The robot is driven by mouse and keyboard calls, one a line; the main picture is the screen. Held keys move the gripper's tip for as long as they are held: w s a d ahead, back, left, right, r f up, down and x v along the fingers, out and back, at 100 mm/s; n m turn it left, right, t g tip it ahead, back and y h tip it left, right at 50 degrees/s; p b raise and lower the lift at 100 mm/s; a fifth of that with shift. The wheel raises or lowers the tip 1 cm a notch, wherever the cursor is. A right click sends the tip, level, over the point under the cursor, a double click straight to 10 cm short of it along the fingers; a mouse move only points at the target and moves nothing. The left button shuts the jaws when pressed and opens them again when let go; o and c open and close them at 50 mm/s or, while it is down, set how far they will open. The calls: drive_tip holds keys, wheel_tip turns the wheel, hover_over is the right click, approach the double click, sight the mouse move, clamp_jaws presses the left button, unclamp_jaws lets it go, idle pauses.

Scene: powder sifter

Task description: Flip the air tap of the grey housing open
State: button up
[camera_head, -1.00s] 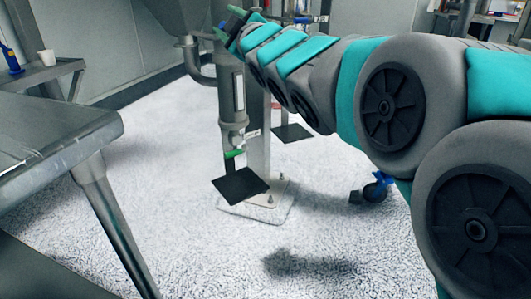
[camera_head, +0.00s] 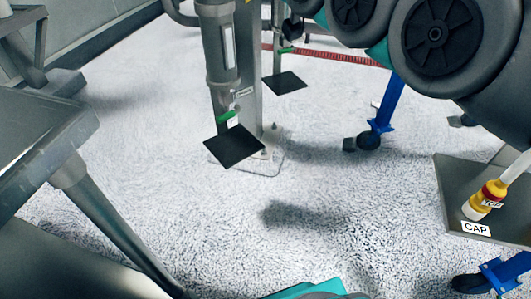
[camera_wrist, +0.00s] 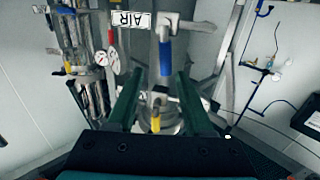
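In the wrist view a white sign reading AIR (camera_wrist: 131,19) shows upside down near the top. Just right of it is a tap with a blue handle (camera_wrist: 166,58) pointing down the picture from a grey metal fitting (camera_wrist: 185,24). My gripper (camera_wrist: 160,78) is open; its two dark green fingers stand apart, with the blue handle showing beyond the gap between the tips. I cannot tell whether anything touches. A yellow handle (camera_wrist: 156,120) shows lower between the fingers. I cannot tell which part is the grey housing.
The wrist view shows gauges (camera_wrist: 102,57) and pipes at left, and blue piping (camera_wrist: 262,75) on the right wall.

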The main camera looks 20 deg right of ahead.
drive_tip(key=s+f+g+p, duration=0.1)
drive_tip(key=s+f+g, duration=0.3)
drive_tip(key=f, duration=0.6)
drive_tip(key=s+a+f+g+h, duration=0.1)
drive_tip(key=s+f+g, duration=0.4)
drive_tip(key=f, duration=0.5)
drive_tip(key=s+a+f+g+p, duration=0.1)
drive_tip(key=s+f+g, duration=0.3)
drive_tip(key=f, duration=0.7)
drive_tip(key=shift+s+g+h+p, duration=0.3)
drive_tip(key=shift+s+h, duration=0.1)
drive_tip(key=shift+s, duration=0.7)
